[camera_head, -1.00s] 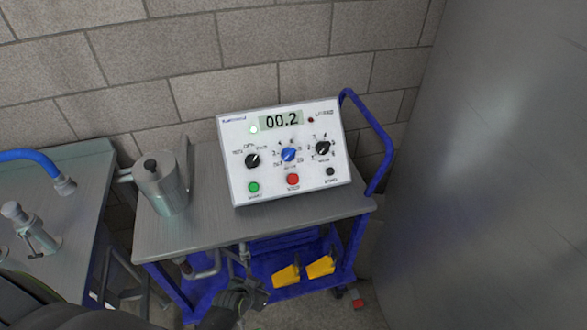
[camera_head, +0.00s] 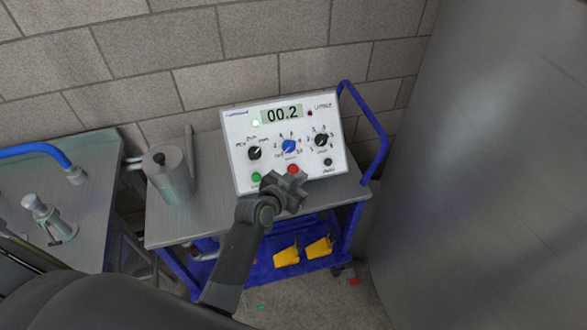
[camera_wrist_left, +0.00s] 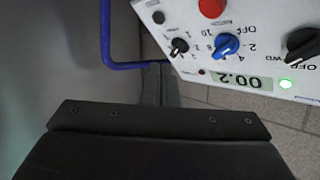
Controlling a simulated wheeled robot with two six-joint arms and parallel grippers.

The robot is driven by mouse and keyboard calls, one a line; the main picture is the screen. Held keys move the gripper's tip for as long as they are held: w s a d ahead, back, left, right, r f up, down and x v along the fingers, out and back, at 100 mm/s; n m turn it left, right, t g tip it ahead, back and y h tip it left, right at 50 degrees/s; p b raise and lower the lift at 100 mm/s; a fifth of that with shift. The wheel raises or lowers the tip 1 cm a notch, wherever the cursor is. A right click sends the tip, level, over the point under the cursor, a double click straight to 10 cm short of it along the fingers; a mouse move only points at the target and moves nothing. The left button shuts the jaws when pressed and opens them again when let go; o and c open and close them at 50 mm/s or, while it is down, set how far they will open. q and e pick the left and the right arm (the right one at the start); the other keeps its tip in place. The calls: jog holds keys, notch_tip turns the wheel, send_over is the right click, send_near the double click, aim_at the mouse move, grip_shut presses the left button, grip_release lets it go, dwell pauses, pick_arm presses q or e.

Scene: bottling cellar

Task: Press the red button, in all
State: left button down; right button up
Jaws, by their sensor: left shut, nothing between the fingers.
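The white control box (camera_head: 243,130) stands on a grey-topped trolley, its sloped front facing me. The red button (camera_head: 293,169) sits low on that front, between the green button (camera_head: 256,177) and a small black one (camera_head: 328,162). My left gripper (camera_head: 297,183) is shut and empty, just below the red button in the head view and partly covering its lower edge; I cannot tell whether they touch. In the left wrist view, upside down, the red button (camera_wrist_left: 211,8) is at the top edge, apart from the fingers. My right gripper is not in view.
The display (camera_head: 282,114) reads 00.2 beside a lit green lamp. A metal can (camera_head: 170,178) stands left of the box. The trolley's blue handle (camera_head: 372,125) and a large metal tank (camera_head: 480,170) are on the right. Yellow items (camera_head: 287,256) lie on the lower shelf.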

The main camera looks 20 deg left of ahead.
aim_at(293, 174)
pick_arm(q)
jog(key=shift+f, duration=0.15)
jog(key=shift+w+a+f+b, duration=0.6)
jog(key=shift+w+f+b, duration=0.35)
jog(key=shift+b, duration=0.25)
jog(key=shift+w+a+f+b, duration=0.65)
jog(key=shift+w+f+b, duration=0.2)
jog(key=shift+f+b, duration=0.25)
jog(key=shift+w+a+f+b, duration=0.6)
jog(key=shift+w+f+b, duration=0.3)
jog(key=shift+b, duration=0.35)
jog(key=shift+r, duration=0.1)
jog(key=shift+w+a+f+b, duration=0.2)
jog(key=shift+w+f+b, duration=0.1)
jog(key=shift+b, duration=0.05)
